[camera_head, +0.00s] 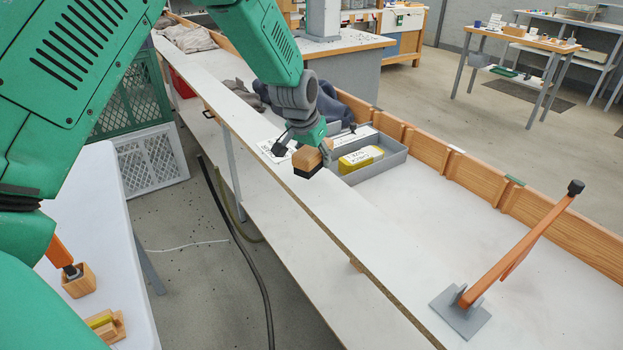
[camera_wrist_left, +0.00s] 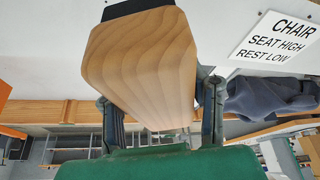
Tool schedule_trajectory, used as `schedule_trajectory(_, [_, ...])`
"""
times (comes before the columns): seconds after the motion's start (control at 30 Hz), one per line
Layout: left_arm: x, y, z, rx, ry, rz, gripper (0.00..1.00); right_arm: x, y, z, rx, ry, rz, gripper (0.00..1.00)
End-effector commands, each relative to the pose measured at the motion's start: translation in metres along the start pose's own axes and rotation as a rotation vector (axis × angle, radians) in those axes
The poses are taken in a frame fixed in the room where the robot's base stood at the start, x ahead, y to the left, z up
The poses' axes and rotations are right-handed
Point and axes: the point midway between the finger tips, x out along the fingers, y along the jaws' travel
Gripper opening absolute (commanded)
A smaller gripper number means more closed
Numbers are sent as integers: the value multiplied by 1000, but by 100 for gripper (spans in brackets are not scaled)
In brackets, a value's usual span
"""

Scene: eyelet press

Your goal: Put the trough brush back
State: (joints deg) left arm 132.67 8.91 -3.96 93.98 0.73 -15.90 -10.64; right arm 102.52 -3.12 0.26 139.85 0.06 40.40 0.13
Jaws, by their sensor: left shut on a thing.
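The trough brush (camera_head: 309,160) is a pale wooden block with black bristles on its underside. My left gripper (camera_head: 322,148) is shut on its wooden block and holds it over the long white bench (camera_head: 385,245), near the front edge. I cannot tell whether the bristles touch the bench top. In the left wrist view the wooden block of the brush (camera_wrist_left: 145,65) sits between the two fingers of my left gripper (camera_wrist_left: 160,110), with a strip of black bristles at the top edge. My right gripper is not in view.
An orange lever on a grey base (camera_head: 461,312) stands at right. A wooden rail (camera_head: 480,177) edges the back.

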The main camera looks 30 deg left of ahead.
Motion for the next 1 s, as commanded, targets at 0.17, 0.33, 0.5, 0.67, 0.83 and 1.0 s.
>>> schedule_trajectory(0.17, [15, 1, 6, 1, 2, -1, 13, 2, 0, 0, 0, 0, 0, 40])
schedule_trajectory(0.33, [33, 2, 14, 2, 0, -2, 13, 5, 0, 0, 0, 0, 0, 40])
schedule_trajectory(0.5, [50, 1, 20, 1, 2, -1, 13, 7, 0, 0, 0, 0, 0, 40])
schedule_trajectory(0.67, [49, 0, 20, 1, 3, 0, 13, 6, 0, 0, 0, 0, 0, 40])
schedule_trajectory(0.83, [51, 1, 21, 1, 3, 0, 51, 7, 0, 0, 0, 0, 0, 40])
schedule_trajectory(1.0, [51, 1, 21, 1, 2, -1, 61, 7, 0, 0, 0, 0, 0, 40])
